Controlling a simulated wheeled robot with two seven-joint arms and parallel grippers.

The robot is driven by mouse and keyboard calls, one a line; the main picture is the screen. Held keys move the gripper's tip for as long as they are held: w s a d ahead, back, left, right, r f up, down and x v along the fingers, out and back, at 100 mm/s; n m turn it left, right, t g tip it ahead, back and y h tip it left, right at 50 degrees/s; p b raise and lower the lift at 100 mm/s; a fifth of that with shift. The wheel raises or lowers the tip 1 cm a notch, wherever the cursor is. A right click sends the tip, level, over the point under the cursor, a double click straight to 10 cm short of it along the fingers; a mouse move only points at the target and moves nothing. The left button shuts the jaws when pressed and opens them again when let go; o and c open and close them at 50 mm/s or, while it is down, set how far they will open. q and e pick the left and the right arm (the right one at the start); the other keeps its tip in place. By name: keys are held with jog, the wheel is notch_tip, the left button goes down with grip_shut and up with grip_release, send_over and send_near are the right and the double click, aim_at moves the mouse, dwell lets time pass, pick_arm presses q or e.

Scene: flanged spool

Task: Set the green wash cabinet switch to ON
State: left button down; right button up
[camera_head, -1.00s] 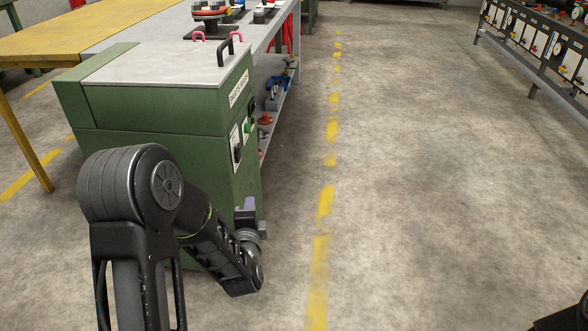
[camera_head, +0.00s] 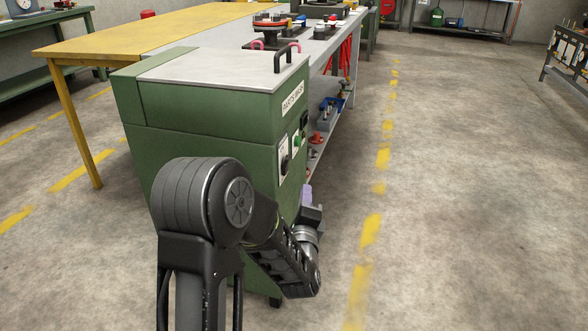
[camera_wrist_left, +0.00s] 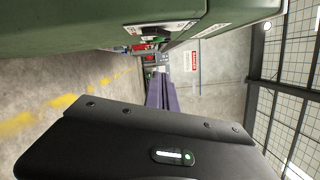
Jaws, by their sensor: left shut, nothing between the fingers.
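The green wash cabinet (camera_head: 205,150) stands in front of me with a grey lid and a black handle. A black rotary switch (camera_head: 285,165) on a white plate is on its right-hand side face. The switch also shows in the left wrist view (camera_wrist_left: 155,36), at the top, but its setting is too small to read. My left gripper (camera_head: 307,194) is beside that face, a little below and right of the switch, apart from it. Its purple fingers (camera_wrist_left: 160,92) are shut and empty. My right gripper is not in view.
A green button (camera_head: 298,141) and a dark fitting sit near the switch. A long bench (camera_head: 345,62) with a lower shelf runs behind the cabinet. A yellow table (camera_head: 125,38) stands at the left. The floor (camera_head: 470,200) at the right is clear.

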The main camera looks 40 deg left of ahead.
aim_at(287, 165)
pick_arm(q)
jog(key=w+a+r+b, duration=0.2)
jog(key=w+a+b, duration=0.1)
jog(key=w+a, duration=0.3)
jog(key=shift+a, duration=1.1)
jog(key=shift+s+a+r+n+p, duration=0.2)
jog(key=shift+a+n+p, duration=0.15)
jog(key=shift+n, duration=0.35)
